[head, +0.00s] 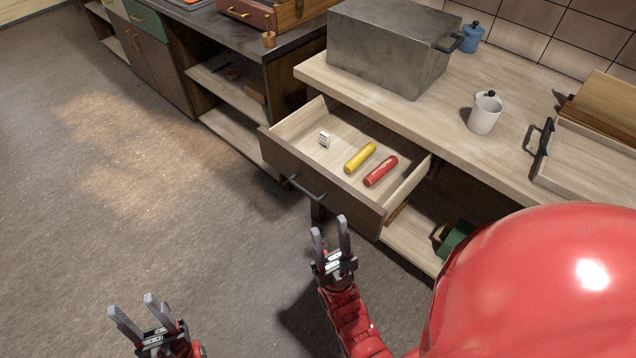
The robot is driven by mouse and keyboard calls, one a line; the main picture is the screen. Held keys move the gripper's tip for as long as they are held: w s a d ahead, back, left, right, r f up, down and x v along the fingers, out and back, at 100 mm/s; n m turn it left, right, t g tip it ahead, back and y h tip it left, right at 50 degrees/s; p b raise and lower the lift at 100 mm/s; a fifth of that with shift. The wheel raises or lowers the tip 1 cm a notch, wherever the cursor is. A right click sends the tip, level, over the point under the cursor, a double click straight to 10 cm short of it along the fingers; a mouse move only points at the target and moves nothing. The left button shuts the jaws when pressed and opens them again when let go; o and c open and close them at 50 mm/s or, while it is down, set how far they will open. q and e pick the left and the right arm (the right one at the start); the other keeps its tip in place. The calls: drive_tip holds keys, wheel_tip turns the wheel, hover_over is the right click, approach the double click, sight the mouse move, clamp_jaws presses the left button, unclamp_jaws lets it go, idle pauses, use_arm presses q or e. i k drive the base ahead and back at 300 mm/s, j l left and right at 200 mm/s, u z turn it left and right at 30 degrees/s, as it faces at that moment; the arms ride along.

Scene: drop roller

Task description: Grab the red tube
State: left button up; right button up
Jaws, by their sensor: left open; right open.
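The red tube (381,171) lies in an open wooden drawer (294,163), near the drawer's right side. A yellow tube (360,157) lies just left of it, roughly parallel and apart from it. My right gripper (329,228) is open and empty, in front of the drawer and to the lower left of the red tube, touching neither. My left gripper (131,309) is open and empty over the floor at the lower left, far from the drawer.
A small white item (324,139) lies in the drawer's left part. The drawer front has a dark handle (307,188). On the counter stand a grey metal box (385,48), a white lidded jar (485,114) and a wooden tray (590,158). The floor at left is clear.

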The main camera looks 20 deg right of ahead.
sight(370, 180)
drive_tip(key=z, duration=1.15)
